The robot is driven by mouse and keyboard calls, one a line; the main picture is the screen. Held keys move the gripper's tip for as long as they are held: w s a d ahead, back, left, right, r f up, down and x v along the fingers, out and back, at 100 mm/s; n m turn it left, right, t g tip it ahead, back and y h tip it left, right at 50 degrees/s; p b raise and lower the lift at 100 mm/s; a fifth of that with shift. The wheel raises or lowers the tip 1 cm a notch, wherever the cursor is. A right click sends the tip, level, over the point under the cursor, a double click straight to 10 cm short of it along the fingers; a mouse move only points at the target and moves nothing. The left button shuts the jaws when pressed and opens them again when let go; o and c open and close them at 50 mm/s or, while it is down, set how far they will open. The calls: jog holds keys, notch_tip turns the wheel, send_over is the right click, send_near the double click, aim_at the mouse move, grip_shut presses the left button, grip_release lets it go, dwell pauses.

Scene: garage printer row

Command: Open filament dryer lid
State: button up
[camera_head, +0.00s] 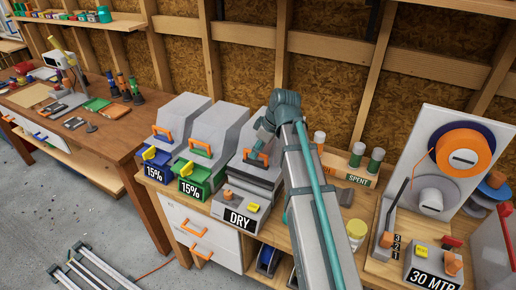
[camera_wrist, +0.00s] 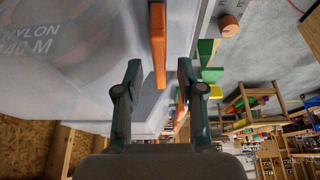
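The filament dryer (camera_head: 250,190) is a grey box with a "DRY" label on its front, on the bench at the middle of the head view. Its lid (camera_head: 246,137) appears down. An orange handle (camera_head: 256,158) is on the lid's front. My gripper (camera_head: 261,147) is at this handle and partly covers it. In the wrist view the orange handle (camera_wrist: 157,45) stands upright in the picture, between and ahead of my open fingers (camera_wrist: 158,72), nearer the left one. I cannot tell whether a finger touches it. A pale lid surface with "NYLON" lettering (camera_wrist: 30,40) fills the left.
My arm hides the dryer's right side.

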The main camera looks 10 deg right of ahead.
grip_shut()
dwell(0.3)
jog(key=shift+w, duration=0.1)
